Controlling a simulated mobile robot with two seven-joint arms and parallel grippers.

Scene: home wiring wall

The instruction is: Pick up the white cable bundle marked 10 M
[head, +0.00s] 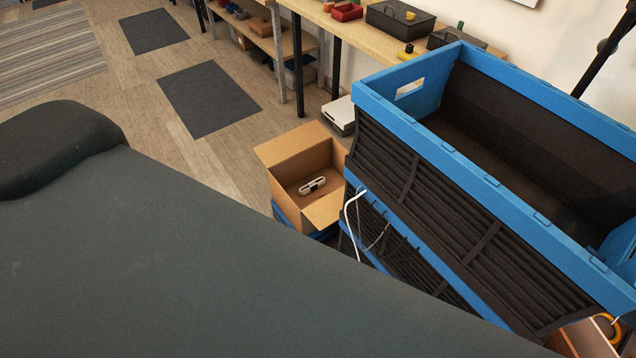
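A small white cable bundle (312,186) with a dark band around its middle lies inside an open cardboard box (322,212). Any marking on it is too small to read. The box has its flaps open and stands left of the large blue and black crate. Neither of my grippers shows in the head view.
A large blue-rimmed black crate (449,138) stands at the right on top of another crate. A white cable (348,222) hangs at its left side. A wooden workbench (366,40) holds bins and tool cases at the back. Dark mats (208,98) lie on the open wooden floor.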

